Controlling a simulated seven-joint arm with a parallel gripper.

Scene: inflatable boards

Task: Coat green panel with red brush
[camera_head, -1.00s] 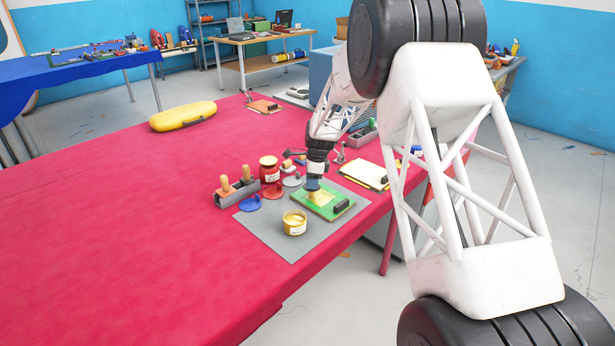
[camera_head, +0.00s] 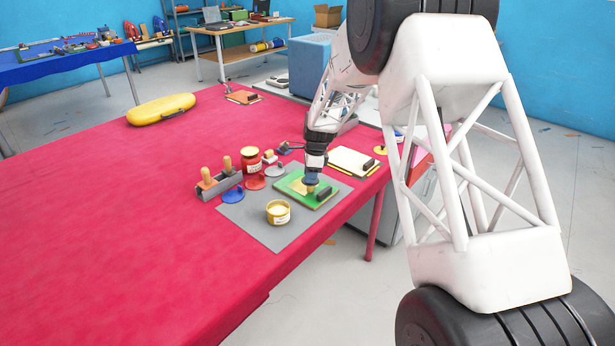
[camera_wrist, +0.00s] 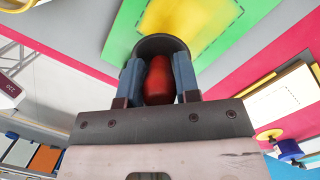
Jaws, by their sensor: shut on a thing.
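In the wrist view the green panel (camera_wrist: 128,22) carries a large yellow patch (camera_wrist: 190,28) with a green border. A dark round collar hides the bristles, so contact with the panel cannot be told.
An open yellow pot (camera_head: 278,212) stands on the grey mat (camera_head: 250,228) near the panel.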

